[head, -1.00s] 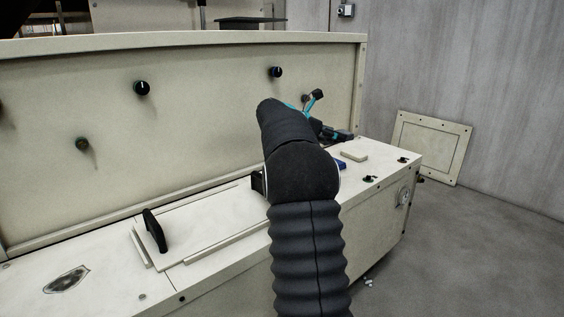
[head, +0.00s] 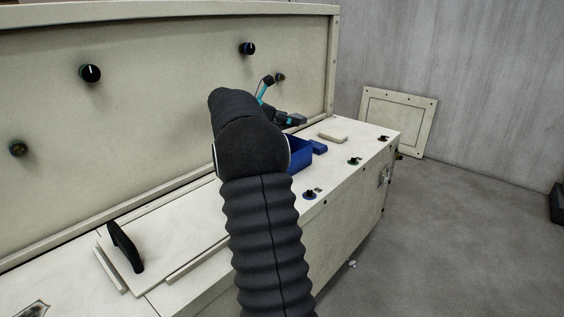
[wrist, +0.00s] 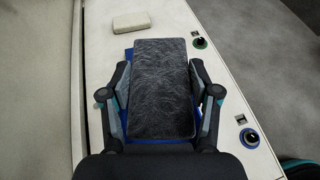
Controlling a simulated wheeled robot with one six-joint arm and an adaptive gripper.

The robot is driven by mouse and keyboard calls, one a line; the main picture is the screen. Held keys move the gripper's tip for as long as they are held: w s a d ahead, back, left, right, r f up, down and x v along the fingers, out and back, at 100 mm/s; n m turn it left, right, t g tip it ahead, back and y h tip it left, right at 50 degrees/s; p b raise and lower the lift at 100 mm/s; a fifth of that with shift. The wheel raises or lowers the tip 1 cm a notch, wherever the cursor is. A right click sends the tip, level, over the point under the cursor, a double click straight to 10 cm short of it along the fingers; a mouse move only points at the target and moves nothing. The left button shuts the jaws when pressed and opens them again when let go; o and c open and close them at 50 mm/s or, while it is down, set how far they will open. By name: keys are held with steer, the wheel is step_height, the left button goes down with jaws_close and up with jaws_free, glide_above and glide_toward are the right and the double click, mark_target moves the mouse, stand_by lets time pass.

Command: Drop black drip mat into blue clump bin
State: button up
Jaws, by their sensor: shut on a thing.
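The black drip mat (wrist: 161,95) is a dark rectangular slab with pale scratch-like marks. My gripper (wrist: 160,70) is shut on it, with one finger at each long side. The blue clump bin (head: 301,154) stands on the cream bench top, partly hidden behind my arm in the head view. In the wrist view, blue of the bin (wrist: 129,56) shows past the mat's edges, so the mat lies over it in that view. The height between them cannot be told. The mat is hidden in the head view.
A cream block (head: 333,137) lies beyond the bin; a small blue piece (head: 318,147) is beside it. A cream panel with knobs (head: 160,110) rises behind.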

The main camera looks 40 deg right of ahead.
step_height(320, 180, down, 2)
steer(key=shift+f+b, duration=0.1)
steer(key=shift+b, duration=0.85)
steer(key=o, duration=1.1)
steer(key=v, duration=1.2)
